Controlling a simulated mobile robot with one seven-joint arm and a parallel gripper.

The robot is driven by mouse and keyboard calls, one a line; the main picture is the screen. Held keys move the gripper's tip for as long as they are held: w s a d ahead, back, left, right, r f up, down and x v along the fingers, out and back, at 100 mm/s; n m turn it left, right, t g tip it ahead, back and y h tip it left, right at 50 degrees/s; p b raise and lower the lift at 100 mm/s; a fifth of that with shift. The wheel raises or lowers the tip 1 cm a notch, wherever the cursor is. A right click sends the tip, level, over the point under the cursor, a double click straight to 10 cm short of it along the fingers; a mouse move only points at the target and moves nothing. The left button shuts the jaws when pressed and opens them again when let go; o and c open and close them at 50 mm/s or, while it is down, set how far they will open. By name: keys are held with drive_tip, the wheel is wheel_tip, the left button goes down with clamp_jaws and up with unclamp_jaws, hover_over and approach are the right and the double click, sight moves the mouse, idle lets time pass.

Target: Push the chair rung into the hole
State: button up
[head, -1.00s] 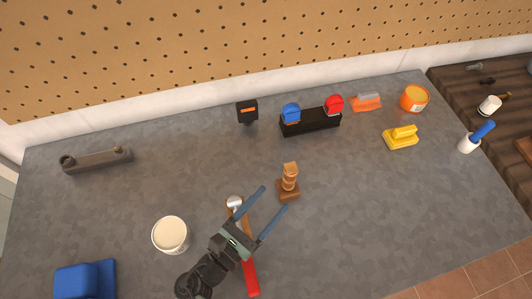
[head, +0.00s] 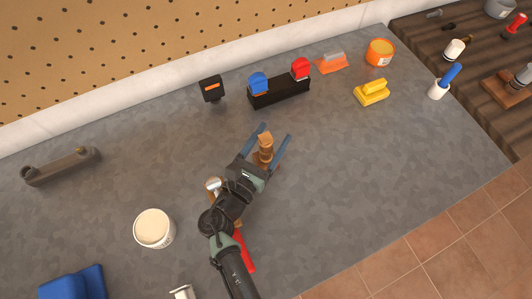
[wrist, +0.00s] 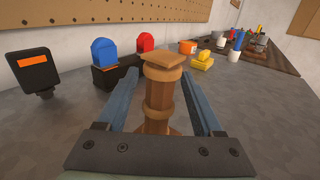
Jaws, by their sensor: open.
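A brown turned wooden piece (head: 265,149), which looks like the chair rung, stands upright on the grey worktop; its base is mostly hidden in the head view. It has a square top and a ringed shaft, clear in the wrist view (wrist: 159,92). My gripper (head: 275,134) is open, with its two blue fingers on either side of the piece. In the wrist view my gripper (wrist: 160,95) shows a gap between each finger and the shaft, though contact low down is hard to judge. No hole is clearly visible.
Behind stand a black holder (head: 279,94) with blue and red items and a black device (head: 212,89). A yellow block (head: 371,93) and orange tub (head: 380,52) are back right. A hammer (head: 243,251) lies under my arm. A white tub (head: 154,228) stands left.

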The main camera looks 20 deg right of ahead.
drive_tip(key=shift+w+d, duration=0.3)
drive_tip(key=shift+c, duration=0.3)
clamp_jaws()
wheel_tip(320, 180, up, 10)
drive_tip(key=p, duration=0.1)
idle(0.6)
drive_tip(key=shift+s+a, duration=0.1)
drive_tip(key=shift+a, duration=0.05)
